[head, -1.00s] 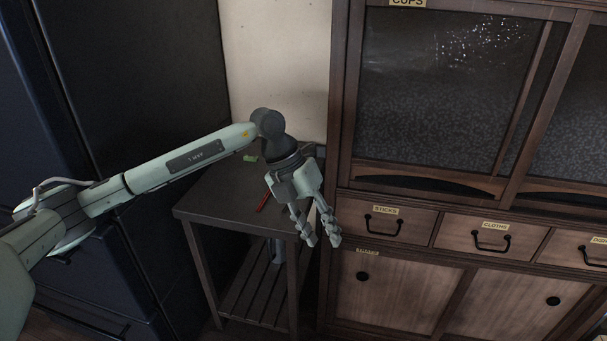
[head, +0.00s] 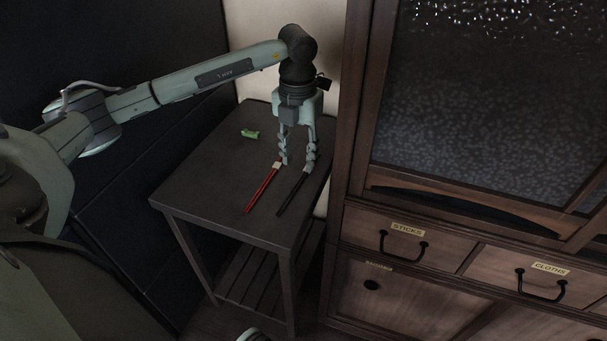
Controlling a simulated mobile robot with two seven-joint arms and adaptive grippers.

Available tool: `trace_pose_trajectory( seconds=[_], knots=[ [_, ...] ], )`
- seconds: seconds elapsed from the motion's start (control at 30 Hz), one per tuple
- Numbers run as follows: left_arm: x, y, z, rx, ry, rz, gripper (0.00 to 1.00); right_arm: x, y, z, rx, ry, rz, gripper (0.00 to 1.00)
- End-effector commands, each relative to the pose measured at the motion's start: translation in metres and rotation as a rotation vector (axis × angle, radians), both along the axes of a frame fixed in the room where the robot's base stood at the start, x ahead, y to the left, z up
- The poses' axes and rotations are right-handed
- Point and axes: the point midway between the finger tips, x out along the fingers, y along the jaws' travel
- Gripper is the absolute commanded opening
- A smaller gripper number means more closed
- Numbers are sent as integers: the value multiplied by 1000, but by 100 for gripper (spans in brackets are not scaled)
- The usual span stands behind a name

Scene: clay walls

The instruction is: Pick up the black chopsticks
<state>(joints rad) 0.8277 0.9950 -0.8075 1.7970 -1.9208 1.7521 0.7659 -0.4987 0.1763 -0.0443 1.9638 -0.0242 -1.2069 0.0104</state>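The black chopsticks (head: 292,194) lie on the small dark table, near its right edge, slanting up to the right. My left gripper (head: 297,166) points straight down over the table, its fingers apart. Its right fingertip is at the upper end of the black chopsticks; its left fingertip is near the pale end of the red chopsticks (head: 263,189). I see nothing held between the fingers. I cannot tell whether the fingertips touch the table. My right gripper is not in view.
The small table (head: 205,190) stands beside a wooden cabinet (head: 400,285) with drawers labelled STICKS and CLOTHS. A small green object (head: 250,134) lies farther back on the table. The table's left and front parts are clear. A dark blue-black surface stands on the left.

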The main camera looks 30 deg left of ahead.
Motion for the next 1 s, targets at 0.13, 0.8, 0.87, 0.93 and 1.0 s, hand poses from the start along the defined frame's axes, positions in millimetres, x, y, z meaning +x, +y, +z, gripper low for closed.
trace_pose_trajectory(
  seconds=[0.13,0.8,0.87,0.93,1.0],
  knots=[
    [1,-2,-21,-1,4,-1,36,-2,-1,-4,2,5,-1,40],
    [2,-3,-49,-1,0,-2,11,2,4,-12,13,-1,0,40],
    [2,-3,-49,-1,0,-2,4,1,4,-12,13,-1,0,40],
    [2,-3,-49,-1,0,-2,0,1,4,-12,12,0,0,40],
    [2,-3,-49,-1,0,-2,0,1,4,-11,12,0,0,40]
  ],
)
